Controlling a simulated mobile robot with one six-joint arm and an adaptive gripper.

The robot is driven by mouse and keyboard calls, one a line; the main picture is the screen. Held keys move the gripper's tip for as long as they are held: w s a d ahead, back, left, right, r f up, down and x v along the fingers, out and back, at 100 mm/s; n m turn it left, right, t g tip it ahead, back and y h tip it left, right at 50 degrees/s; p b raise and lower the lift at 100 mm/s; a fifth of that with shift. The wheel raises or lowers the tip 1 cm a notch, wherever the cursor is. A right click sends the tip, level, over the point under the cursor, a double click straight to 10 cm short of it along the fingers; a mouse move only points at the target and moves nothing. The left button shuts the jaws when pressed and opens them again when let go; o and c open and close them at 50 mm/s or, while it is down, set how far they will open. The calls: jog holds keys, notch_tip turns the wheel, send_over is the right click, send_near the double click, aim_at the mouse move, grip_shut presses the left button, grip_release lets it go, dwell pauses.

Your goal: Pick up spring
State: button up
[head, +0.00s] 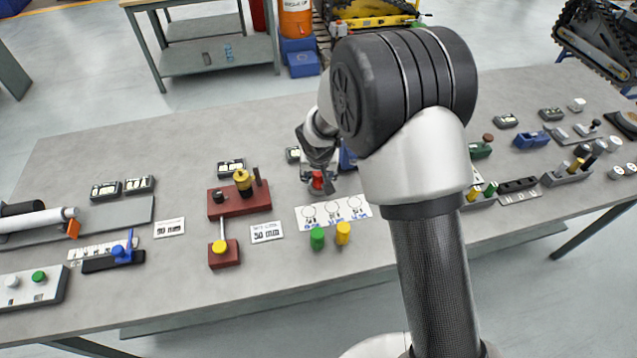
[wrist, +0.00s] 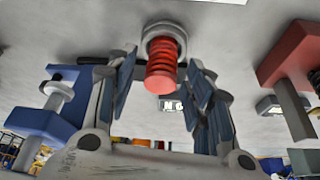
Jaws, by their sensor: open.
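A red coil spring (wrist: 161,72) with a grey round end piece shows at the upper middle of the wrist view. In the head view, red (head: 317,181) shows just below my gripper, partly covered by it. My gripper (head: 318,170) is low over the table's middle, and its fingers also show in the wrist view (wrist: 162,88). They are open, one on each side of the spring, with gaps visible. I cannot tell how deep the spring sits between them.
Close by are a blue fixture (wrist: 50,112) and a red block with a post (wrist: 296,60). The grey table (head: 110,140) holds a white card with circles (head: 334,211), green (head: 317,238) and yellow (head: 343,232) cylinders and a dark red stand (head: 238,205). The table's back left is clear.

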jog(key=shift+w+f, duration=0.15)
jog(key=shift+f, duration=0.15)
jog(key=shift+c, duration=0.2)
grip_shut()
jog(key=shift+r, duration=0.1)
